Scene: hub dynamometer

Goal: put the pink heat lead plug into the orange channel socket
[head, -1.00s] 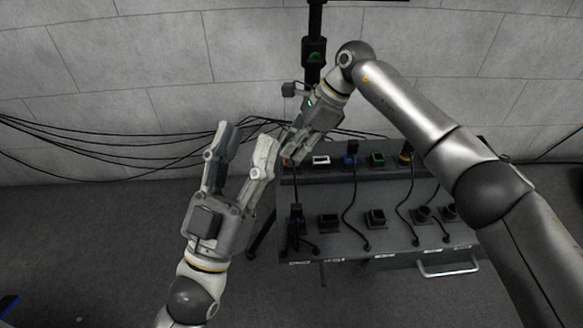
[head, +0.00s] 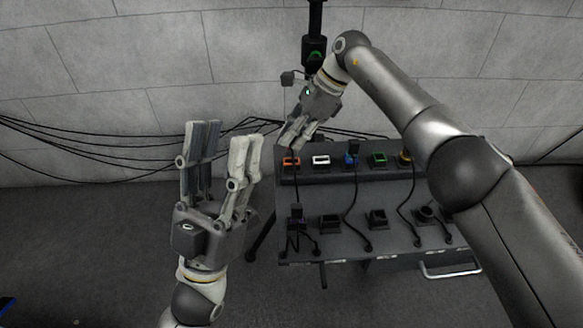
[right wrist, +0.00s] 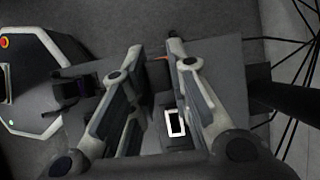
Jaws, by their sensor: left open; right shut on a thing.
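The orange channel socket (head: 291,161) is at the left end of the raised back row on the grey bench; a sliver of orange (right wrist: 160,58) shows between my right fingers in the right wrist view. My right gripper (head: 291,144) is just above and behind this socket, pointing down and left. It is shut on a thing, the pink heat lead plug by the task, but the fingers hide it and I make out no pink. I cannot tell whether it touches the socket. My left gripper (head: 220,138) is open and empty, left of the bench, fingers up.
The white socket (head: 320,160), blue socket (head: 351,160) and green socket (head: 378,159) continue the back row. Several dark holders and a black plug (head: 297,212) stand in front, with loose black cables. A dark post (head: 314,50) rises behind.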

